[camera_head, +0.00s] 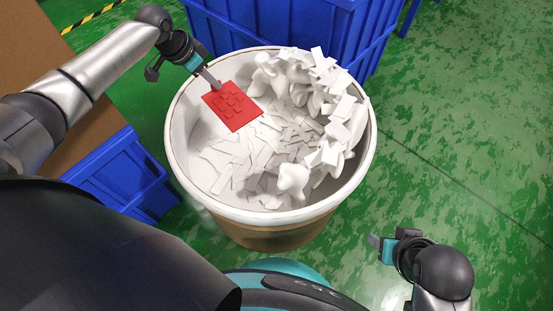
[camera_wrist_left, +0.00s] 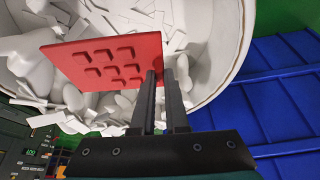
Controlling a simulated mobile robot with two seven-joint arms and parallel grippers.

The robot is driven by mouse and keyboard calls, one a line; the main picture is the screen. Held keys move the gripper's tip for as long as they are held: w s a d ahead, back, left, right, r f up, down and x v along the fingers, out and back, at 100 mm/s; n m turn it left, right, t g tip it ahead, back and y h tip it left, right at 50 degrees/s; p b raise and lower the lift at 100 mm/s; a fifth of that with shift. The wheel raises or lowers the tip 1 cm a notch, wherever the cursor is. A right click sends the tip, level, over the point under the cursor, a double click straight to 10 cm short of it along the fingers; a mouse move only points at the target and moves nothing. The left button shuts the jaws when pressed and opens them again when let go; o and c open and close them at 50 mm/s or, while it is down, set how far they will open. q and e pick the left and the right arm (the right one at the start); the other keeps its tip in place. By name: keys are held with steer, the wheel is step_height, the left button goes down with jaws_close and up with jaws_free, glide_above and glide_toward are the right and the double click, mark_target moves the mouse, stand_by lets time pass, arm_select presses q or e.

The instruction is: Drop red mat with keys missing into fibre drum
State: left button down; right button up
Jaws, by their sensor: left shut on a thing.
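The red mat (camera_head: 232,106) is a thin, flat sheet with several raised red keys in rows. In the left wrist view the mat (camera_wrist_left: 72,62) shows its keys unevenly filled, with bare patches. My left gripper (camera_head: 214,84) is shut on one edge of the mat; its fingers (camera_wrist_left: 164,82) pinch that edge in the wrist view. The mat hangs over the left part of the open fibre drum (camera_head: 270,215), inside its rim in the head view. My right gripper (camera_head: 376,242) is outside the drum at the lower right; its finger gap is not clear.
White strips and lumpy white pieces (camera_head: 292,178) lie in the drum, heaped at its right side. Blue crates stand behind (camera_head: 290,30) and at the left (camera_head: 120,175), beside brown board (camera_head: 85,130). Green floor (camera_head: 460,150) is clear on the right.

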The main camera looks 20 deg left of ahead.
arm_select(q)
steer(key=shift+f, duration=0.1)
arm_select(e)
steer(key=shift+r, duration=0.35)
arm_select(q)
steer(key=c, duration=0.8)
jaws_free()
steer(key=shift+c, duration=0.2)
arm_select(e)
steer(key=shift+r, duration=0.1)
arm_select(q)
steer(key=p+v, duration=0.3)
steer(key=v, duration=0.2)
steer(key=shift+s+a+r, duration=0.15)
steer(key=shift+r, duration=0.25)
steer(key=p+v, duration=0.4)
steer(key=v, duration=0.5)
steer(key=shift+r+p, duration=0.15)
steer(key=shift+p, duration=0.2)
arm_select(e)
steer(key=s+d+f+g, duration=0.1)
steer(key=s+f, duration=0.1)
steer(key=f, duration=0.5)
steer(key=s+d+f+g, duration=0.1)
steer(key=s+f, duration=0.2)
steer(key=f, duration=0.5)
steer(key=shift+s+f, duration=0.25)
steer(key=shift+f, duration=0.05)
